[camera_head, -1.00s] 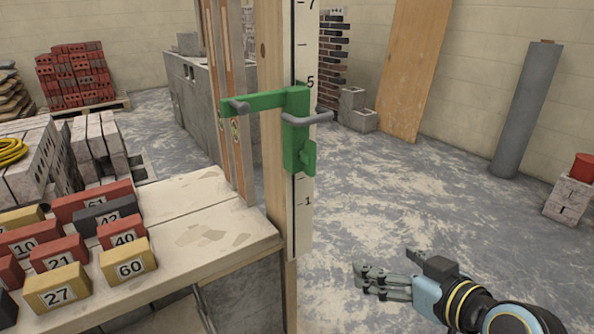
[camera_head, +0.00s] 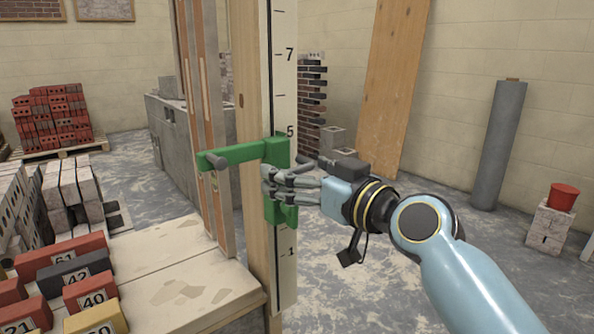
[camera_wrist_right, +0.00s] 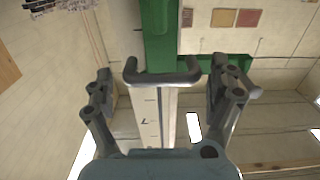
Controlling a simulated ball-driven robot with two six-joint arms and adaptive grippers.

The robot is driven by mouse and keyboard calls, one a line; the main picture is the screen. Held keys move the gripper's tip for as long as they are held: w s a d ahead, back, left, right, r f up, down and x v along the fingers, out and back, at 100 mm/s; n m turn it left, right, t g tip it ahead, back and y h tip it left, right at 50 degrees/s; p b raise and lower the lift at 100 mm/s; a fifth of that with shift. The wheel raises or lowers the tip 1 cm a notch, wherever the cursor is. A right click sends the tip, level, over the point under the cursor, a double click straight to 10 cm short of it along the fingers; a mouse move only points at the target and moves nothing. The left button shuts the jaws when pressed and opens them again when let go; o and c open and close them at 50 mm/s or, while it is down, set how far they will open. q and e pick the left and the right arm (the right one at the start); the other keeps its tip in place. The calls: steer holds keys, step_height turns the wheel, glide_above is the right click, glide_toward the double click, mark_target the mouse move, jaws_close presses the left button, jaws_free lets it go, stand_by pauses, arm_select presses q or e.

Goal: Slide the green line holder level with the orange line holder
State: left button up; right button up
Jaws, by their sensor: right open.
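The green line holder (camera_head: 247,153) is on a pale graduated rod (camera_head: 284,70) fixed to a wooden post, its top just below the mark 5. It has grey bar handles. My right gripper (camera_head: 268,182) is at the holder's front, its fingers covering part of the green body. In the right wrist view, the open fingers (camera_wrist_right: 162,72) stand on either side of the front grey handle (camera_wrist_right: 160,78), with the green holder (camera_wrist_right: 157,35) behind it. The orange line holder is not in view. My left gripper is not in view.
A bench (camera_head: 190,292) with numbered bricks (camera_head: 85,292) is at the lower left, against the post. Grey blocks (camera_head: 72,195) and a red brick stack (camera_head: 55,120) stand farther left.

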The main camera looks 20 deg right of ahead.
steer(key=shift+w+a, duration=0.15)
steer(key=shift+w, duration=0.25)
steer(key=shift+r, duration=0.1)
steer(key=c, duration=1.5)
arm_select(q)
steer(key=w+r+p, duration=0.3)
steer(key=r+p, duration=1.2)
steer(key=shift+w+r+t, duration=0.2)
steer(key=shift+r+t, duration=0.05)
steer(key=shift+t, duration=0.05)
arm_select(e)
step_height(320, 180, up, 20)
steer(key=shift+r, duration=0.2)
